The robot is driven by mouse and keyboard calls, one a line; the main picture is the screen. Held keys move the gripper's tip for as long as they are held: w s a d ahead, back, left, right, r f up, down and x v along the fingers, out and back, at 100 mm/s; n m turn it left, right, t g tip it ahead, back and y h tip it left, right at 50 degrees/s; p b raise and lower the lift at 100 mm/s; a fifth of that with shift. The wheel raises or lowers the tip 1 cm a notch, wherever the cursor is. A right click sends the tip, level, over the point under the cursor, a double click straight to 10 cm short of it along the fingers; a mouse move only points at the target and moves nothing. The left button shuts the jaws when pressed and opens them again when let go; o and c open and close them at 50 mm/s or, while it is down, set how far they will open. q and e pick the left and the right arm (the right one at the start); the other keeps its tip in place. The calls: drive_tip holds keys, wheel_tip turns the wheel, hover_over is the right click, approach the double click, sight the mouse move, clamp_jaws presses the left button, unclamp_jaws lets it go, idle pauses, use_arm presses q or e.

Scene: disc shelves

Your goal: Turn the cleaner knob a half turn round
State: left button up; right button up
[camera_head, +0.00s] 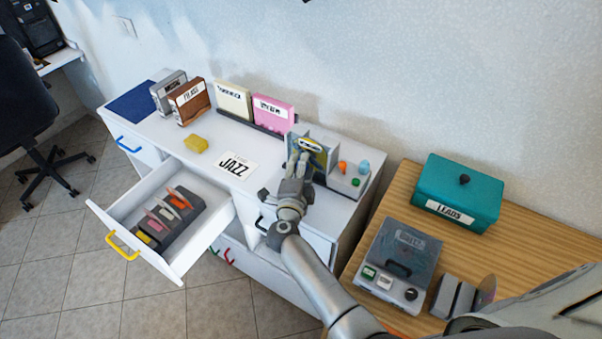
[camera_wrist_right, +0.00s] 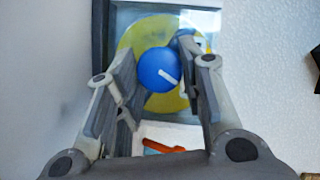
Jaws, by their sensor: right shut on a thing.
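The cleaner (camera_head: 330,150) is a grey unit at the right end of the white cabinet top, with a yellow round face. In the right wrist view the cleaner knob (camera_wrist_right: 157,70) is a blue round knob in front of the yellow disc (camera_wrist_right: 163,102). Its white mark points toward the lower right. My right gripper (camera_head: 300,160) reaches the front of the cleaner. It is shut on the knob, with one finger on each side, as the wrist view (camera_wrist_right: 155,56) shows. The knob is hidden behind the gripper in the head view. My left gripper is out of view.
An open drawer (camera_head: 120,215) with a dark disc rack juts out at the left. Colored sleeves (camera_head: 233,100) stand along the cabinet's back. A JAZZ card (camera_head: 234,165) lies near the gripper. A wooden table (camera_head: 400,190) at right bears a teal box (camera_head: 458,190) and a grey device (camera_head: 400,262).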

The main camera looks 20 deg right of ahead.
drive_tip(key=shift+f+m+b, duration=0.1)
drive_tip(key=shift+m+b, duration=0.45)
drive_tip(key=shift+m, duration=0.05)
drive_tip(key=o, duration=1)
drive_tip(key=shift+w, duration=0.1)
drive_tip(key=shift+o, duration=0.2)
